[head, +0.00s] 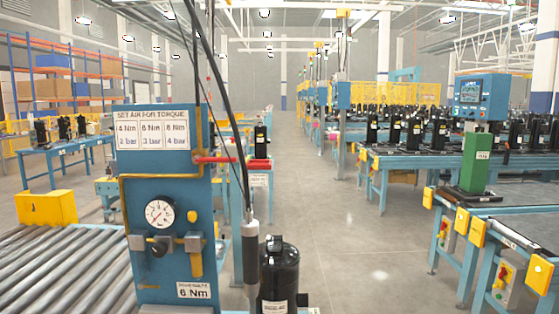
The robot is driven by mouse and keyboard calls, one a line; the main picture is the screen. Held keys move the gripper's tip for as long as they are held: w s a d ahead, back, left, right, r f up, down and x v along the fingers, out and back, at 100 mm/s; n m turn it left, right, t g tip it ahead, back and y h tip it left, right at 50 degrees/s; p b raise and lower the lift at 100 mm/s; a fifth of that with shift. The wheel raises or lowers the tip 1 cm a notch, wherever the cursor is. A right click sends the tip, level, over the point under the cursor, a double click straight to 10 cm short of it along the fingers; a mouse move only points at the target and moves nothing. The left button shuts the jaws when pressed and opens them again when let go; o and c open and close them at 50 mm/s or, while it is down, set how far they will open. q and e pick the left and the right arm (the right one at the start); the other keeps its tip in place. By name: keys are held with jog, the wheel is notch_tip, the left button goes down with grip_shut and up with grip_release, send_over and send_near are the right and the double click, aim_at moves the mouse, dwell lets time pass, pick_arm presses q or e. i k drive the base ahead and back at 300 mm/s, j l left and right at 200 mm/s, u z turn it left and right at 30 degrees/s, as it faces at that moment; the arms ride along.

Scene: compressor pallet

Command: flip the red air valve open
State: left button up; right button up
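The red air valve (222,159) is at the right edge of the blue panel (165,235), just below the torque sign. Its red lever lies about level and sticks out to the right past the panel's edge. A yellow pipe (122,190) runs along the panel below the sign. A round gauge (160,213) sits below the pipe; its needle is too small to read surely. Neither of my grippers shows in the head view.
Dark hoses run down past the lever to a hanging cylindrical tool (250,255). A black compressor (279,272) stands right of the panel's lower part. A roller conveyor (55,265) lies at left. The floor (350,230) in the middle is open.

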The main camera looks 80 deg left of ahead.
aim_at(198, 158)
jog(key=u, duration=3.15)
